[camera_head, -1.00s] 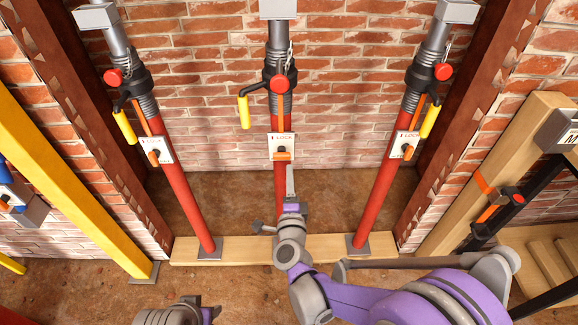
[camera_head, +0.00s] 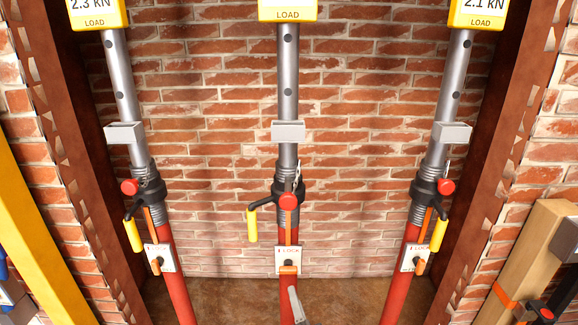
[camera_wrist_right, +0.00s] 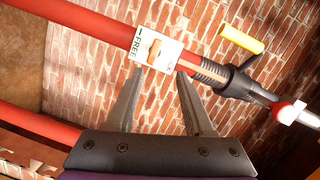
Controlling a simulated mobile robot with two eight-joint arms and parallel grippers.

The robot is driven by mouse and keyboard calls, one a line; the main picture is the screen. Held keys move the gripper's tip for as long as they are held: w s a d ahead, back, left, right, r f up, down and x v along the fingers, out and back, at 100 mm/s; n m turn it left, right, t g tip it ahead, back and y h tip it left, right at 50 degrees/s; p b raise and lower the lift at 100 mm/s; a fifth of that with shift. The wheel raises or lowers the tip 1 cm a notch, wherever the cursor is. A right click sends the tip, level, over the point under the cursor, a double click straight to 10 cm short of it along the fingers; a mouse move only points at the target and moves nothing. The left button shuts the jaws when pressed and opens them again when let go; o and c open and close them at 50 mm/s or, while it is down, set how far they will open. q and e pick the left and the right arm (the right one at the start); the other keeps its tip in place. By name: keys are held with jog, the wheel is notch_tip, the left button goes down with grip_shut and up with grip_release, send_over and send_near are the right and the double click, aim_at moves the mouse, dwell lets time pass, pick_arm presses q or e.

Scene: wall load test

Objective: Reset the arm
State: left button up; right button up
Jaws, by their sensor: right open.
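Three red and grey props stand against the brick wall in the head view: a left prop (camera_head: 179,285), a middle prop (camera_head: 288,90) and a right prop (camera_head: 399,285). Each has a white lock plate with an orange lever, a red knob and a yellow-handled crank. My right gripper (camera_head: 296,303) shows only as a finger at the bottom, in front of the middle prop. In the right wrist view my right gripper (camera_wrist_right: 161,73) is open and empty, its fingertips near a white plate (camera_wrist_right: 155,50) marked FREE with an orange lever. Contact cannot be told. My left gripper is out of view.
Yellow load displays top the props; the left display (camera_head: 97,14) reads 2.3 kN, the right display (camera_head: 484,14) 2.1 kN, and the middle display (camera_head: 288,10) is cut off. A yellow beam (camera_head: 35,230) leans at left, a wooden post (camera_head: 530,262) at right. Rusty steel columns flank the props.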

jog(key=s+d+f+n+g+h, duration=0.1)
jog(key=s+d+f+n+g, duration=0.3)
jog(key=s, duration=0.5)
jog(key=s+d+f+n+g+h, duration=0.15)
jog(key=s+d+n+g, duration=0.25)
jog(key=s+d, duration=0.45)
jog(key=s+d+f+n+g+h, duration=0.1)
jog(key=s+d+f+n+g, duration=0.35)
jog(key=s, duration=0.55)
pick_arm(q)
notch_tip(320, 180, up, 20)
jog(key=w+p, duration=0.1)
jog(key=p, duration=1.7)
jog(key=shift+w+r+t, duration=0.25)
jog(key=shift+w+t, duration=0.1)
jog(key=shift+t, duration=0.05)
pick_arm(e)
notch_tip(320, 180, up, 22)
jog(key=w+a+t, duration=0.1)
jog(key=w, duration=0.1)
jog(key=shift+f, duration=0.25)
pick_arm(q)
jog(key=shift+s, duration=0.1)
pick_arm(e)
jog(key=shift+s+a+t, duration=0.1)
jog(key=shift+t, duration=0.15)
